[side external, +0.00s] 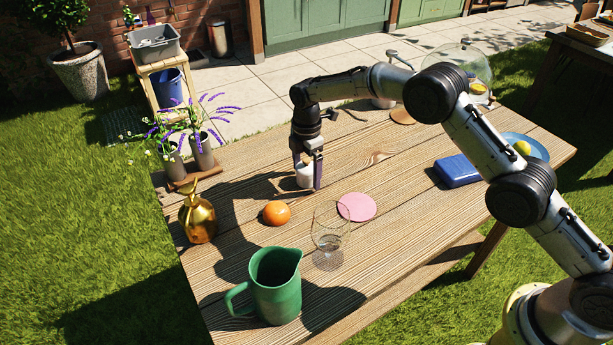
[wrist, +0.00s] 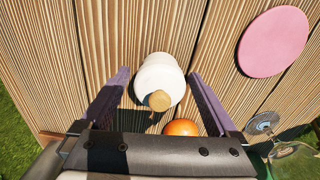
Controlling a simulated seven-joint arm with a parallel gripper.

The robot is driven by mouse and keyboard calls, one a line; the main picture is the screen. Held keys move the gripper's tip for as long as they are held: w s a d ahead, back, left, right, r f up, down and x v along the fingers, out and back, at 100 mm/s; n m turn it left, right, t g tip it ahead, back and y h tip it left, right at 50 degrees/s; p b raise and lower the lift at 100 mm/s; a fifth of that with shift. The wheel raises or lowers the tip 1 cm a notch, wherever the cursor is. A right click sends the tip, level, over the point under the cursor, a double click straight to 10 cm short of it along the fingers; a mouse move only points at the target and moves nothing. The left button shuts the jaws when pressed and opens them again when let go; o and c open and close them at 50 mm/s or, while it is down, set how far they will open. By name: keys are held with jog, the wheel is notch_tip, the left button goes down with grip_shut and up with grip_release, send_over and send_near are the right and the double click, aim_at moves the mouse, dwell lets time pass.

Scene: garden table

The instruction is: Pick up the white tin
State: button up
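The white tin (side external: 304,181) stands on the wooden table, partly hidden by my gripper in the side view. In the wrist view the tin (wrist: 152,69) is a white rounded body with a tan knob on the near side. My gripper (side external: 307,178) points down over it. In the wrist view its two purple fingers (wrist: 159,78) are spread on either side of the tin, with a narrow gap on each side. Nothing is gripped. How far down the fingers reach beside the tin is hard to tell.
An orange (side external: 276,213) lies close by. A pink disc (side external: 357,207), a clear glass (side external: 331,240), a green pitcher (side external: 276,287) and a gold bottle (side external: 198,219) stand around. Flower pots (side external: 203,152) are left; a blue box (side external: 457,171) is right. Bare wood lies behind the tin.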

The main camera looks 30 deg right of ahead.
grip_shut()
jog(key=shift+r, duration=0.1)
dwell(0.6)
